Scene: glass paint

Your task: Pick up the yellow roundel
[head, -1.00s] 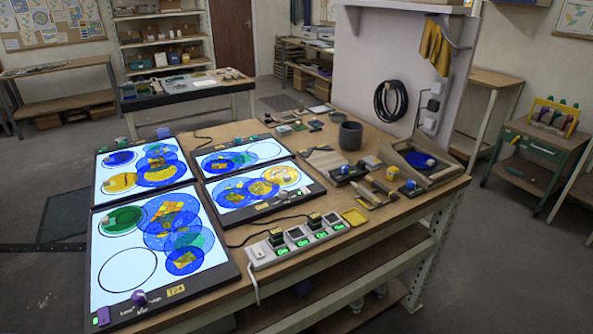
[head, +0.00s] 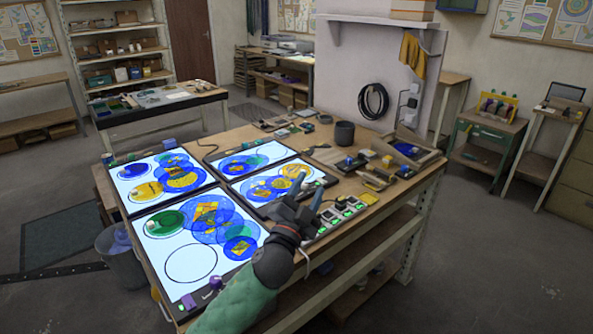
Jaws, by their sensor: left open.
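Two yellow roundels show. My right gripper is out of view.
A power strip (head: 342,212) with green lights lies right of my left gripper. A green roundel (head: 165,222) and an empty drawn circle are on the front left panel. A dark cup (head: 344,132), small blocks and a tray (head: 413,150) stand at the back right.

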